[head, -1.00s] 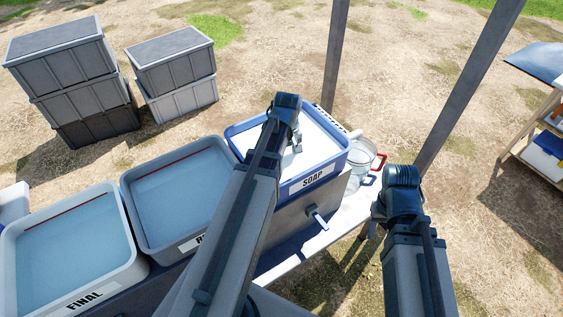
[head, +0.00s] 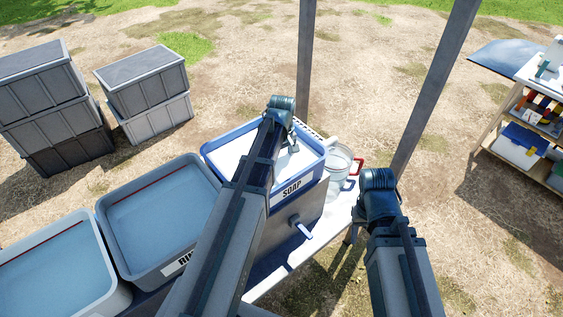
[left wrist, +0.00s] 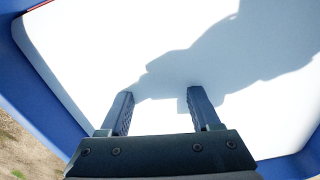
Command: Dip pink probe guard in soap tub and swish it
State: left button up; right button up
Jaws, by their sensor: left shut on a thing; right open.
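The soap tub (head: 318,158) is blue-rimmed, labelled SOAP, and filled to a flat white surface. My left arm reaches over it, and my left gripper (left wrist: 160,94) points down into the tub. In the left wrist view its two fingers stand apart against the white, with their tips at or in it. The pink probe guard shows in neither view; what the left fingers close on is hidden, seemingly under the white surface. My right gripper (head: 353,235) is open, to the right of the tub by the table edge, mostly hidden by its wrist.
Two water-filled grey tubs, a rinse tub (head: 160,216) and a final tub (head: 50,270), stand left of the soap. Clear jugs (head: 340,162) with red and blue handles stand right of it. Canopy posts (head: 305,70) rise behind. Crates and a shelf stand farther off.

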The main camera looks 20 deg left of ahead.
pick_arm(q)
jog(key=s+a, duration=0.1)
jog(key=s, duration=0.1)
jog(key=s+a, duration=0.2)
jog(key=s, duration=0.1)
jog(key=s+a, duration=0.2)
jog(key=s, duration=0.1)
jog(key=shift+s, duration=0.2)
jog(key=shift+w+d, duration=0.85)
jog(key=shift+w, duration=0.6)
jog(key=shift+w+d, duration=0.9)
jog(key=shift+w, duration=0.6)
jog(key=shift+w+d, duration=0.85)
jog(key=shift+w, duration=0.6)
jog(key=shift+s+a, duration=0.85)
jog(key=shift+s, duration=0.6)
jog(key=shift+s+a, duration=0.85)
jog(key=shift+s, duration=0.65)
jog(key=shift+s+a, duration=0.85)
jog(key=shift+s, duration=0.6)
jog(key=shift+w+d, duration=0.85)
jog(key=shift+w, duration=0.6)
jog(key=shift+w+d, duration=0.85)
jog(key=shift+w, duration=0.65)
jog(key=shift+w+d, duration=0.85)
jog(key=shift+w, duration=0.6)
jog(key=shift+s, duration=0.1)
